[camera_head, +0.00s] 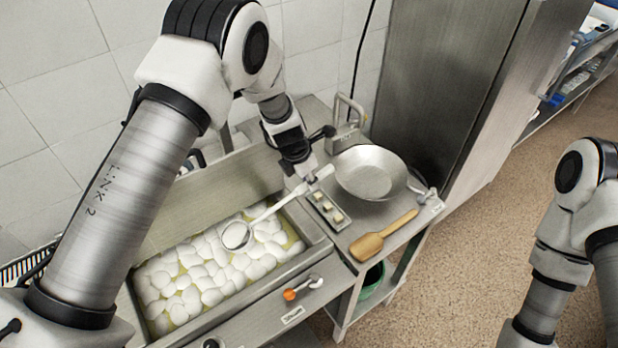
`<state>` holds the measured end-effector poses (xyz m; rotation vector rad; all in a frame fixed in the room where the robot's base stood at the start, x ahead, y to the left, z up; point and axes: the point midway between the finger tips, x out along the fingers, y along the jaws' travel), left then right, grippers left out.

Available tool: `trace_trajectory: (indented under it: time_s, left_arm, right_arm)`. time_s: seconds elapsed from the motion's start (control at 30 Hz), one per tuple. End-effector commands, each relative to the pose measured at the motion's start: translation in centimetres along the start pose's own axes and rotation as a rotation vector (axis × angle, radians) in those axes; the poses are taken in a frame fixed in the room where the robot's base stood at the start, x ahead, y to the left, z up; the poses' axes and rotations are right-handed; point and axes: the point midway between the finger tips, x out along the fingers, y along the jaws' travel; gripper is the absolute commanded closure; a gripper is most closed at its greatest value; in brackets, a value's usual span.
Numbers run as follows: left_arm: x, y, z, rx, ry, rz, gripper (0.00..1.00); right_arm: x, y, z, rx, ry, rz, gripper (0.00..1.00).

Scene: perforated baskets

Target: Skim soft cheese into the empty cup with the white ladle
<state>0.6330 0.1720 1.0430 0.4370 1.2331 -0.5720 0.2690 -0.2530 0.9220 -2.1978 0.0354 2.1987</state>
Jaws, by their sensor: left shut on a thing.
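My left gripper (308,176) is shut on the handle of the white ladle (266,213). The ladle's round, shallow head (236,236) hangs tilted down to the left, over the white cheese lumps; I cannot tell whether it touches them. The soft cheese (205,275) is many white rounded lumps in yellowish liquid, filling a steel vat (318,246). No empty cup can be made out. My right arm shows at the right edge, but its gripper is out of view.
Right of the vat, a steel counter holds a shallow metal pan (369,173), a small tray with pale cubes (338,225) and a wooden paddle (383,236). An orange-tipped valve (302,288) is on the vat's front. A green bucket (373,278) stands below. The floor at right is clear.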

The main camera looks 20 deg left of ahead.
Motion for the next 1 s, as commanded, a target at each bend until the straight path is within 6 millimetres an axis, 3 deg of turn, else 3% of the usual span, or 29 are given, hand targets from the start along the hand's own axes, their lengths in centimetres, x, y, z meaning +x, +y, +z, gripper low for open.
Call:
trace_trajectory:
  time_s: [0.07, 0.6, 1.0]
  left_arm:
    - [-1.2, 0.0, 0.4, 0.001, 0.009, 0.002, 1.0]
    - [-5.5, 0.1, 1.6, 0.001, 0.073, 0.002, 1.0]
    - [-5.7, 0.1, 1.6, -0.001, 0.078, 0.001, 1.0]
  right_arm:
    - [-0.9, 0.0, 0.0, 0.0, 0.0, 0.0, 0.6]
    - [-0.5, 0.0, 0.0, 0.0, 0.0, 0.0, 0.6]
    - [-0.5, 0.0, 0.0, 0.0, 0.0, 0.0, 0.6]
